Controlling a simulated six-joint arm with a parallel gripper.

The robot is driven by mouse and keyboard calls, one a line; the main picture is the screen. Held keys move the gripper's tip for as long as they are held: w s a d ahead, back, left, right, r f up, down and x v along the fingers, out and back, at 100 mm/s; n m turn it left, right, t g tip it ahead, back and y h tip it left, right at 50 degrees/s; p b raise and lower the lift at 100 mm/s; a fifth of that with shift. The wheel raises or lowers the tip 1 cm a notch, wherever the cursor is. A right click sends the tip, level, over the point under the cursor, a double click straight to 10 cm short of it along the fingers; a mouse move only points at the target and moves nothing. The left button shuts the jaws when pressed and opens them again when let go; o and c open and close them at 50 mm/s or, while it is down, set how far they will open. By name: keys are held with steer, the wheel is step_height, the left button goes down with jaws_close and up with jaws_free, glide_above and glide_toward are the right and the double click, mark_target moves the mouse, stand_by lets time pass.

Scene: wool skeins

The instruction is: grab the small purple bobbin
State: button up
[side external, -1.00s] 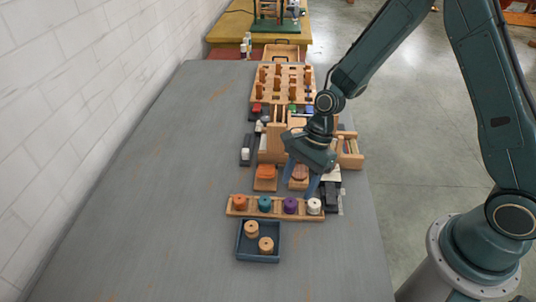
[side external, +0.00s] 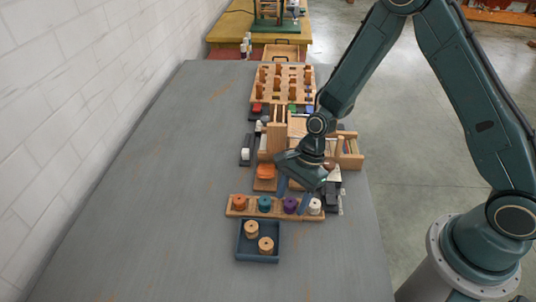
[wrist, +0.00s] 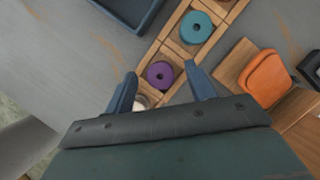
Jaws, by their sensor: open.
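The small purple bobbin (side external: 290,204) sits in a wooden rack (side external: 277,213) between a teal bobbin (side external: 265,203) and a white one (side external: 315,206). In the wrist view the purple bobbin (wrist: 160,74) lies between and just beyond the tips of my open gripper (wrist: 161,80). In the side view my gripper (side external: 293,196) is tilted over the rack, its fingers pointing down near the purple bobbin. I see no contact with it. The white bobbin is mostly hidden behind the left finger in the wrist view.
An orange bobbin (side external: 240,202) stands at the rack's left end. A blue tray (side external: 240,251) with two tan bobbins is in front of the rack. An orange skein (side external: 265,171) and wooden fixtures stand behind. The grey table is clear at left.

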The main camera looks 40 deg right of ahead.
stand_by(0.3)
steer(key=c, duration=1)
steer(key=shift+r, duration=0.15)
steer(key=shift+c, duration=0.2)
step_height(320, 180, up, 20)
stand_by(0.7)
step_height(320, 180, up, 5)
glide_above(292, 200)
stand_by(0.7)
steer(key=shift+f, duration=0.25)
